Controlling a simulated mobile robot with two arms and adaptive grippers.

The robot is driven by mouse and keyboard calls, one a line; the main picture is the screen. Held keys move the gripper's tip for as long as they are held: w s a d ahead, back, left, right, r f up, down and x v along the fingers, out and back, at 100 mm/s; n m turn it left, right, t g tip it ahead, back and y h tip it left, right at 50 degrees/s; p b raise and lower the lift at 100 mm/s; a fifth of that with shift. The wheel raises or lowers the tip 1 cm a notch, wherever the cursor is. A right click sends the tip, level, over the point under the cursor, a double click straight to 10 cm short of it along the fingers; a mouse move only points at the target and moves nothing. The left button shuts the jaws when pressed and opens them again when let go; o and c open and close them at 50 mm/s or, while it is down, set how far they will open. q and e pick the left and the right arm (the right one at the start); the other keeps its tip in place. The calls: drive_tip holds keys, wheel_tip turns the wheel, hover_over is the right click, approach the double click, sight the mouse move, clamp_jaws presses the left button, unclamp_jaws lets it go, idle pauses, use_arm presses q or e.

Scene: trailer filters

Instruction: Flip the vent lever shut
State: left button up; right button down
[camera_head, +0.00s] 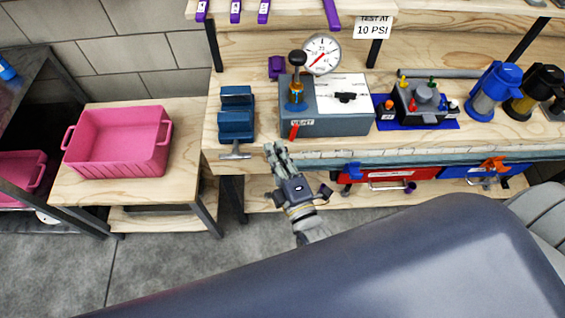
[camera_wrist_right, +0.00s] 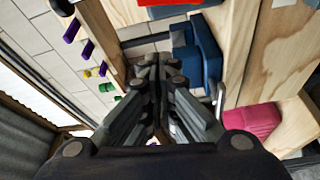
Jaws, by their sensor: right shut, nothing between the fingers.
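The vent lever (camera_head: 293,131) is a small red lever on the front of a grey test box (camera_head: 338,123), beside a label reading "VENT". It tilts down from the label. My right gripper (camera_head: 275,147) is in front of the workbench edge, below and left of the lever and apart from it. Its fingers are shut and empty. The fingers also show in the right wrist view (camera_wrist_right: 155,65), pointing toward the bench. A round pressure gauge (camera_head: 322,55) and a black-knobbed pump handle (camera_head: 297,60) stand on the box. My left gripper is not in view.
A blue vise (camera_head: 236,120) stands left of the box, its handle jutting over the bench edge. A pink bin (camera_head: 119,142) sits on a low table at the left. A blue mat (camera_head: 446,124) with small parts lies right of the box. Red and blue drawers (camera_head: 392,176) hang below the bench.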

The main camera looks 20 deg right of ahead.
sight(294, 133)
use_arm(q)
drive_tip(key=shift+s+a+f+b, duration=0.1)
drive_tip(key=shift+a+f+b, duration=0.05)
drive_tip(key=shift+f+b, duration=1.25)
use_arm(e)
drive_tip(key=shift+w+d+f, duration=0.15)
drive_tip(key=shift+w+d, duration=0.75)
drive_tip(key=shift+w+d+f, duration=0.1)
drive_tip(key=shift+w+d, duration=0.75)
drive_tip(key=shift+w, duration=0.05)
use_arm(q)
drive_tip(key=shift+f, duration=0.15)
use_arm(e)
drive_tip(key=shift+d, duration=0.25)
